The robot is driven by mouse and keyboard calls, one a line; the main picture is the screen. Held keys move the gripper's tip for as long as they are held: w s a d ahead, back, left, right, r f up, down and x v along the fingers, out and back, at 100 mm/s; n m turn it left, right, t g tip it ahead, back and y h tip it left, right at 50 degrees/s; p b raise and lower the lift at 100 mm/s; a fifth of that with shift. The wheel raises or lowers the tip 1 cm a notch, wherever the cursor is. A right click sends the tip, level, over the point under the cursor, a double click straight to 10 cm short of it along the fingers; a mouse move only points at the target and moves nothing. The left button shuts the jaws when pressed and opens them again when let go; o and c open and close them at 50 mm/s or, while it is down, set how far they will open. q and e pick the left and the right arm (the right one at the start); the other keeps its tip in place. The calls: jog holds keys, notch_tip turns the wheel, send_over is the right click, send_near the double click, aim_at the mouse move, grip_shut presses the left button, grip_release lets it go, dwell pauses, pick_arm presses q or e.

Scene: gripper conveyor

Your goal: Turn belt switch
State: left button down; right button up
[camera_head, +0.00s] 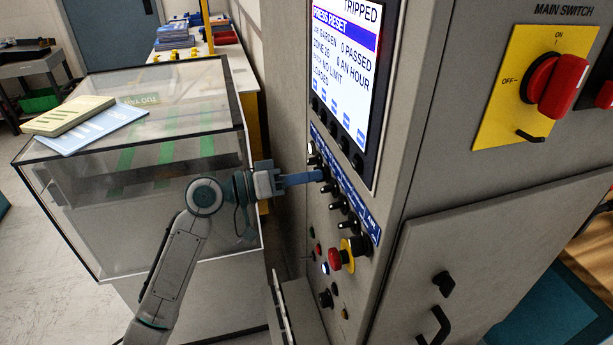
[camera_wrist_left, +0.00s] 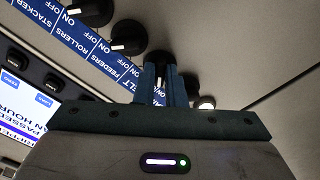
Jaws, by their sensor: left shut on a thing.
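The belt switch (camera_wrist_left: 160,66) is a small black knob with a pale pointer line, in the row beside the blue label strip in the left wrist view. Its label is partly covered and only "LT" shows beside it. My left gripper (camera_wrist_left: 162,84) has one finger on each side of this knob and is shut on it. In the head view my left gripper (camera_head: 322,175) reaches from the left to the upper part of the switch row, and its fingertips touch the panel area and hide the switch. My right gripper is not in view.
Other black knobs (camera_head: 337,205) sit close below along the cabinet panel. A red emergency button (camera_head: 337,259) is lower down. The screen (camera_head: 345,65) reads "TRIPPED". A red main switch (camera_head: 562,86) is on the right face. A clear-topped case (camera_head: 235,95) stands left behind my arm.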

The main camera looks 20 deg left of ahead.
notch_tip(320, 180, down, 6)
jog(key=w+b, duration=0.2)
jog(key=b, duration=0.5)
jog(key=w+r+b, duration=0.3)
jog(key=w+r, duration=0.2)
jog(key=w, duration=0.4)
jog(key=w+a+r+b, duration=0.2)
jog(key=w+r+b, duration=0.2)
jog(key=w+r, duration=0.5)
pick_arm(q)
jog(key=m+b, duration=0.6)
jog(key=m, duration=1)
jog(key=shift+w, duration=0.1)
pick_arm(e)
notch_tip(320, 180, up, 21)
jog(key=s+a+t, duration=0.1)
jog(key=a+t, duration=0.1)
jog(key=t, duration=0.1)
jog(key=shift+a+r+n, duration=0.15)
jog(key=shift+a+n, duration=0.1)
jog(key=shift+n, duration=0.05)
